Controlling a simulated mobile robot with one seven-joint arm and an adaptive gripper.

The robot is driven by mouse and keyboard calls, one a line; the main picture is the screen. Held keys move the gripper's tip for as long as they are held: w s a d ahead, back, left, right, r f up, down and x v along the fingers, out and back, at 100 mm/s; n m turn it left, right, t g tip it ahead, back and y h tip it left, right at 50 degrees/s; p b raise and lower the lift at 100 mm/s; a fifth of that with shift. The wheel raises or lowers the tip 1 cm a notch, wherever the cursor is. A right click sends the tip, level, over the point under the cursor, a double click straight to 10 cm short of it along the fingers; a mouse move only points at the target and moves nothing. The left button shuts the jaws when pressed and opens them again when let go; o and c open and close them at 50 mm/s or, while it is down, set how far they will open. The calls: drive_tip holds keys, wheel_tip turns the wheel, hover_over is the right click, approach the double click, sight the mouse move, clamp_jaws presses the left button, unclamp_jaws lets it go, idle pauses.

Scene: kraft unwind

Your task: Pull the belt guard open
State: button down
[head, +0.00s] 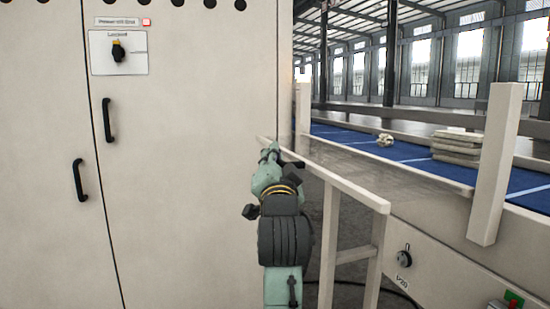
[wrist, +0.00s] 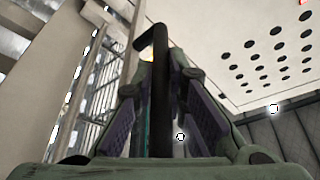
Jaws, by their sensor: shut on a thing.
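The belt guard (head: 385,172) looks like a clear panel along the near side of the blue belt, between two pale posts. A black handle (head: 293,162) shows at its left end, just beyond my gripper (head: 274,153). In the wrist view the black handle (wrist: 160,95) runs upright between the two fingers of my gripper (wrist: 164,78), and the fingers are shut on it. My arm hides part of the handle in the head view. How far the guard stands open is hard to tell.
A pale cabinet (head: 200,180) with two black handles and a rotary switch (head: 118,51) fills the left. A pale rail (head: 335,180) stands close beside my arm. The blue belt (head: 415,155) carries a crumpled white piece (head: 385,140) and stacked flat pieces (head: 457,145).

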drive_tip(key=c, duration=1.9)
unclamp_jaws()
drive_tip(key=v, duration=1.2)
